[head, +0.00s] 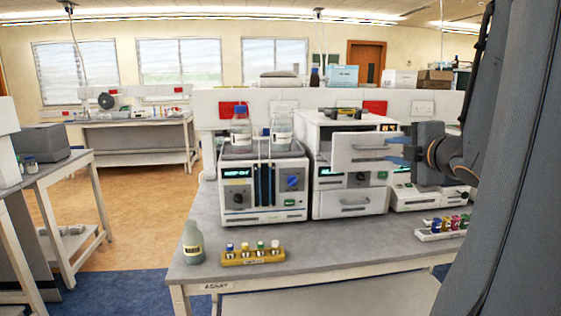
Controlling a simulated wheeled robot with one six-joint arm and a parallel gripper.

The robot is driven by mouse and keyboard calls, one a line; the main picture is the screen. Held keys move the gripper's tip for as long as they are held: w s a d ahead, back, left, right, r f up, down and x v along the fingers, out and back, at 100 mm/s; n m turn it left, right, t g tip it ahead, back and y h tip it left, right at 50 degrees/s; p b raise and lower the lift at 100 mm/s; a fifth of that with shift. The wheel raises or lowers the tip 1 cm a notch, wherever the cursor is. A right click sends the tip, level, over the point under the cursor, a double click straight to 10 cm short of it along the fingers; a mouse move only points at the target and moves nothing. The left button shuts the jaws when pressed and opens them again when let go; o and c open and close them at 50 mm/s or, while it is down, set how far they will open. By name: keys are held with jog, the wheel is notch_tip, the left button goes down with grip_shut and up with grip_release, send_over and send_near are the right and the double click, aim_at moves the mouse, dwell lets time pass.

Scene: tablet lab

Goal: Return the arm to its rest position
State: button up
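My arm comes in from the right side of the head view. The fingertips are close to the right edge of a pulled-out upper drawer (350,160) of a white instrument (323,204). I cannot tell whether they touch the drawer. The instrument's lower drawer (353,203) looks shut.
The bench (330,240) also holds a bottle-topped instrument (262,215), a low white device (415,200), a greenish bottle (193,243), a yellow vial rack (240,260) and a white rack (430,237) with coloured vials. The front middle of the bench is clear.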

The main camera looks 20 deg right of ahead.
jog(key=w+a+f+m+g, duration=0.3)
jog(key=a+f+m+g, duration=0.55)
jog(key=a+f, duration=0.7)
jog(key=s+a+f+m+g+y, duration=0.2)
jog(key=s+a+f+m, duration=0.1)
jog(key=s+a+f, duration=0.3)
jog(key=s+a+f+m+g+y, duration=0.1)
jog(key=s+a+f+m+g, duration=0.2)
jog(key=s+a+f, duration=0.3)
jog(key=a+m, duration=0.1)
jog(key=a, duration=0.4)
jog(key=shift+s+a+f+y, duration=0.2)
jog(key=shift+a+f+y, duration=0.1)
jog(key=shift+y, duration=0.1)
